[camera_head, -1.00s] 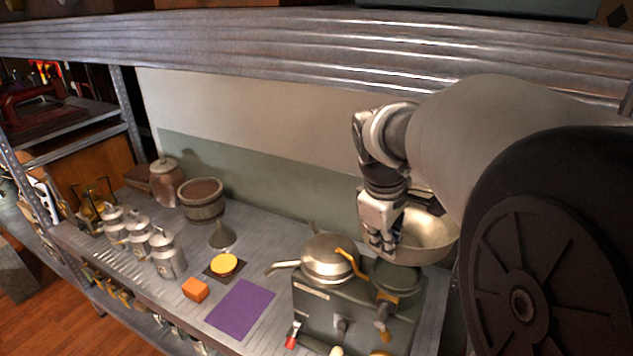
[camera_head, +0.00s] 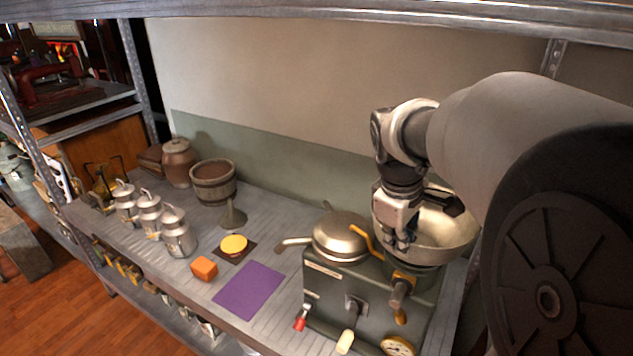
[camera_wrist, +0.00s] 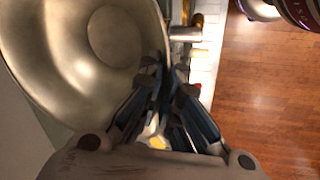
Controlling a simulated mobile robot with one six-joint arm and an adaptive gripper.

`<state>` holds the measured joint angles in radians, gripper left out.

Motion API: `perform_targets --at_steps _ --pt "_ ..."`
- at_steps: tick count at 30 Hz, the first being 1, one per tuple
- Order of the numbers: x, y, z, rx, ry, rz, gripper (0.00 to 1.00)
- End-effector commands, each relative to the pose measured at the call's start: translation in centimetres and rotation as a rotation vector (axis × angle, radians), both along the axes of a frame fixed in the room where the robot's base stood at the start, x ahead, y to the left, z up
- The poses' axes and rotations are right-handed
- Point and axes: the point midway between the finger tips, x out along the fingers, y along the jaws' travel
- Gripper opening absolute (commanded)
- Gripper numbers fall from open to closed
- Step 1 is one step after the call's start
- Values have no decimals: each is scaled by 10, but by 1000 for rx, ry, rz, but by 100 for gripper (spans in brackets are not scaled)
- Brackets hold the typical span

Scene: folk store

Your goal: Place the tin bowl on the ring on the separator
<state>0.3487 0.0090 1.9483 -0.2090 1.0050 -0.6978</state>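The tin bowl (camera_head: 440,226) is a wide metal bowl over the right part of the green separator (camera_head: 335,285). My gripper (camera_head: 402,243) points down at the bowl's left side. In the wrist view the bowl (camera_wrist: 75,50) fills the upper left, and the fingers (camera_wrist: 165,85) look closed at its rim. The bowl is roughly level, slightly tilted. The ring under it is hidden by the bowl, so I cannot tell whether the bowl touches it. A domed metal lid with a spout (camera_head: 340,236) sits on the separator's left part.
Left of the separator lie a purple mat (camera_head: 249,290), an orange block (camera_head: 204,268) and a yellow disc (camera_head: 233,244) on a dark square. Several milk cans (camera_head: 177,232), a funnel (camera_head: 232,215) and a wooden bucket (camera_head: 213,183) stand farther left. A shelf beam (camera_head: 400,20) runs overhead.

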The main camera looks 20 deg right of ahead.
Motion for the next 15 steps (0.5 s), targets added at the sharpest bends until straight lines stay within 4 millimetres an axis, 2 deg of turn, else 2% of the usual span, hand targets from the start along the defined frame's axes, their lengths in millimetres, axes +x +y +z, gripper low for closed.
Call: perform_targets --at_steps 15 --pt "0 0 -2 -1 -2 0 0"
